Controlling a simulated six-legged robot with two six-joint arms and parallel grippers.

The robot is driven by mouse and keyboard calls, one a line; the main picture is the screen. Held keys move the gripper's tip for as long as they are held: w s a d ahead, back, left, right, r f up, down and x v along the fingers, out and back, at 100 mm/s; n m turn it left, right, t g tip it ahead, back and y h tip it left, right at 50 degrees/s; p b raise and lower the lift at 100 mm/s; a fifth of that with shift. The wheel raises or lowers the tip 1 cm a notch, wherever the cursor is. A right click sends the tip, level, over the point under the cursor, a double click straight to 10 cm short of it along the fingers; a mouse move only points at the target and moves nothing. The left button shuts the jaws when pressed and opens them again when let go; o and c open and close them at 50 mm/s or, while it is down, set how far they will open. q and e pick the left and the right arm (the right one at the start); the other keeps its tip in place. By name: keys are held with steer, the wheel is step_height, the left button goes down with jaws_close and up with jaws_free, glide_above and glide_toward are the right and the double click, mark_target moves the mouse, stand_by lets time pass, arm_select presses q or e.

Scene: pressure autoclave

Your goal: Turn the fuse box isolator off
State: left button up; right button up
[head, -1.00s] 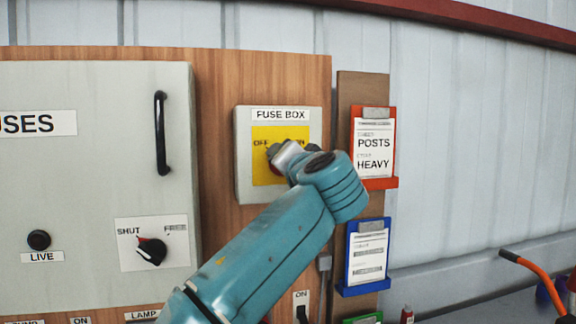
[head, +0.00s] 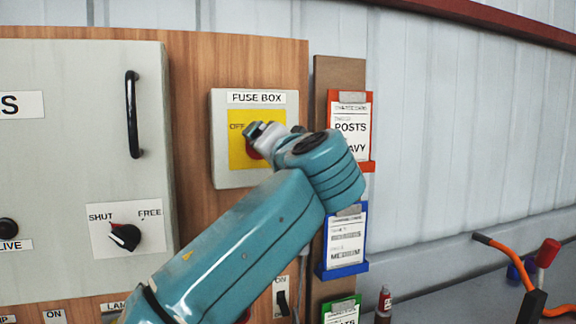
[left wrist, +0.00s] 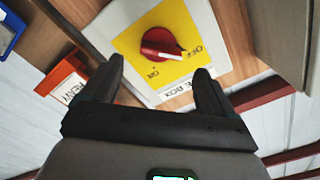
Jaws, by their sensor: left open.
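The fuse box isolator (head: 222,165) is a grey box with a yellow plate under a FUSE BOX label. Its red knob (left wrist: 160,43) shows in the left wrist view, with a white pointer whose tip lies close to the OFF letters and farther from ON. In the head view the knob is mostly hidden by my gripper. My left gripper (head: 258,135) is in front of the yellow plate. In the left wrist view its two fingers (left wrist: 160,72) are apart, with the knob beyond the tips and nothing between them. My right gripper is not in view.
A large grey cabinet (head: 70,185) with a black handle (head: 132,115) and a SHUT/FREE knob (head: 125,237) stands left. To the right hang a red-framed card (head: 350,125) and a blue-framed card (head: 346,238), close to my wrist. A switch (head: 282,297) sits below.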

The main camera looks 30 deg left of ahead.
arm_select(q)
steer(key=b+v, duration=0.1)
steer(key=v, duration=1.1)
steer(key=shift+b, duration=0.4)
